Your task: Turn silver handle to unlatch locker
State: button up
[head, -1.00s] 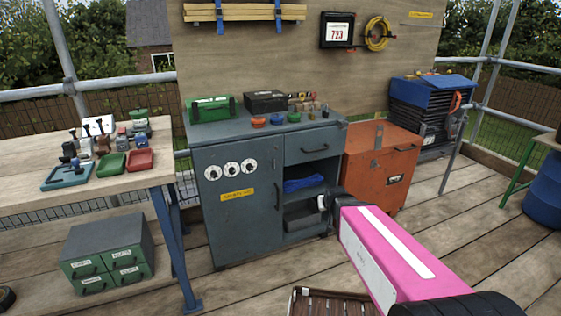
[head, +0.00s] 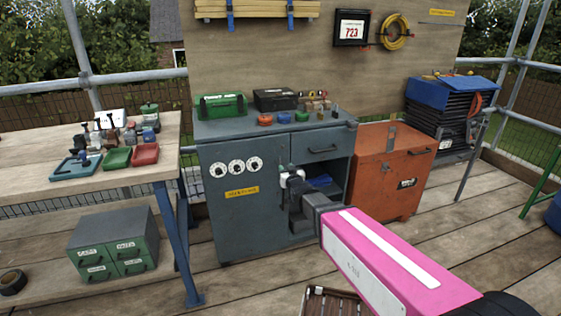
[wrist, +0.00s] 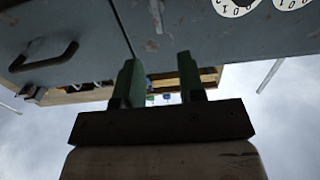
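The grey-blue locker (head: 235,220) stands in the middle of the head view, its left door shut. The door has three white dials (head: 237,167) and a yellow label (head: 242,193). My gripper (head: 288,170) is in front of the door's right edge, just below the drawer. In the wrist view, upside down, its green fingers (wrist: 158,72) are apart with nothing visible between them. The locker front (wrist: 85,30) lies beyond, with the door seam near the left finger.
The drawer handle (head: 323,150) projects right of my gripper. An orange chest (head: 385,180) stands close at right. A workbench (head: 75,190) is at left. Plank floor in front is mostly clear.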

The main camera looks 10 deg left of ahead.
aim_at(279, 162)
jog(key=x, duration=0.8)
jog(key=shift+w, duration=0.3)
jog(key=shift+a, duration=0.1)
grip_shut()
